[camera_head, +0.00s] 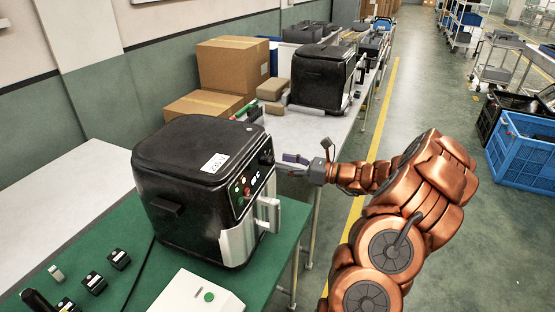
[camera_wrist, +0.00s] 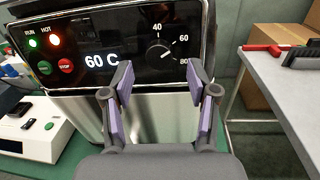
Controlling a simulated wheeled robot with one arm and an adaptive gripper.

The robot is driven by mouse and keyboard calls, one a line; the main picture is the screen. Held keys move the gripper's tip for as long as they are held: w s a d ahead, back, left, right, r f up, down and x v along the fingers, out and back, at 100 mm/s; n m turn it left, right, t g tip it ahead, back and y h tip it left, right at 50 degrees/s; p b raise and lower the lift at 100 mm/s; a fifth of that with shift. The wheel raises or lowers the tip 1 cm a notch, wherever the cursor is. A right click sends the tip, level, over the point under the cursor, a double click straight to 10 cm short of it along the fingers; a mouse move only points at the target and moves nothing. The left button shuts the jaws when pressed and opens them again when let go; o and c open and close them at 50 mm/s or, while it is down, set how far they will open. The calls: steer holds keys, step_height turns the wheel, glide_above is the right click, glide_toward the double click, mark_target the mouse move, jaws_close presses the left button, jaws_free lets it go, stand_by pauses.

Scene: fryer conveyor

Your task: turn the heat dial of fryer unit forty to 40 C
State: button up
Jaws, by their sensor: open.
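The black fryer unit (camera_head: 200,165) stands on the green table top, with a white label on its lid; no unit number forty is readable. In the wrist view its black control panel (camera_wrist: 110,45) reads 60 C. The round black heat dial (camera_wrist: 160,50) is at the panel's right, with marks 40, 60 and 80 around it. Its white pointer line points up and right, towards 60. My gripper (camera_wrist: 160,84) is open and empty, its purple-padded fingers apart below the dial, not around it. In the head view my gripper (camera_head: 289,163) is just right of the fryer's front.
The fryer's light handle (camera_head: 268,214) juts from its front. A second fryer (camera_head: 323,77) and cardboard boxes (camera_head: 233,65) stand behind.

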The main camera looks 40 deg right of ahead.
mark_target(270, 161)
steer(key=shift+p+x, duration=0.35)
steer(key=shift+x, duration=1.1)
jaws_close()
